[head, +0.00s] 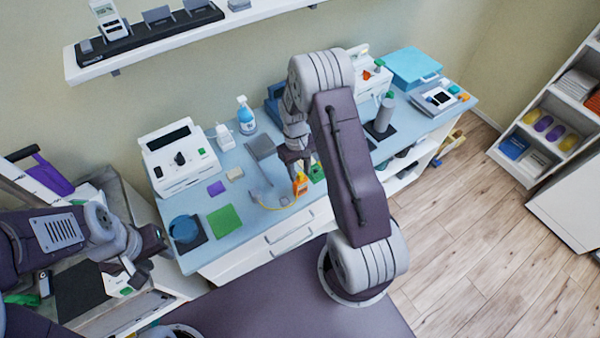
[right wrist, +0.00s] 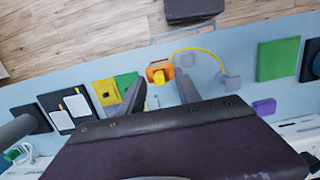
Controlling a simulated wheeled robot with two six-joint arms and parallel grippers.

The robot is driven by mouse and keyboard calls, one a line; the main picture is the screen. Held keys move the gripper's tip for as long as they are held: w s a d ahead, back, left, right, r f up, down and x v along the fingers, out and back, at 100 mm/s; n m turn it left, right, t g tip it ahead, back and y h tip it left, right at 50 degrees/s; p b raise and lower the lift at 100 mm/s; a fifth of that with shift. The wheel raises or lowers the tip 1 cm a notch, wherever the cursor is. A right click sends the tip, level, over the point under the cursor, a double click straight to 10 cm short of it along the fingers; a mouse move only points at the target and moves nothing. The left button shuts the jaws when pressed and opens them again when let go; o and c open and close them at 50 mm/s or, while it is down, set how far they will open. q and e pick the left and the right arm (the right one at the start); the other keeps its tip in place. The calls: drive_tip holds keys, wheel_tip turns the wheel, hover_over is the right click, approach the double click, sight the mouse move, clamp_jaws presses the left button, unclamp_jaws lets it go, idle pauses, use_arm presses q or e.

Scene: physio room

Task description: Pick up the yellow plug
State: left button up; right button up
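The yellow plug (right wrist: 159,77) sits at an orange holder (right wrist: 155,68) on the blue bench top, with a yellow cable (right wrist: 197,50) curving from there to a grey block (right wrist: 228,81). In the head view the plug and holder show as a small yellow-orange shape (head: 300,184) just below my right gripper (head: 296,166). In the right wrist view my right gripper (right wrist: 160,80) is open, its two fingers apart on either side of the plug, with no clear contact. My left gripper (head: 138,270) is low at the left, away from the bench; its finger opening is unclear.
A green pad (head: 224,220), a purple block (head: 216,188) and a blue round container (head: 184,229) lie left on the bench. A white device (head: 180,158) stands behind them. A yellow block (right wrist: 106,92) and another green piece (right wrist: 126,84) lie beside the holder.

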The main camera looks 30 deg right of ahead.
drive_tip(key=shift+s+f, duration=0.1)
drive_tip(key=shift+s, duration=0.2)
drive_tip(key=shift+w+f, duration=0.1)
drive_tip(key=shift+w, duration=0.15)
clamp_jaws()
use_arm(q)
drive_tip(key=shift+s, duration=0.1)
drive_tip(key=shift+s+r, duration=0.1)
use_arm(e)
drive_tip(key=shift+s, duration=0.1)
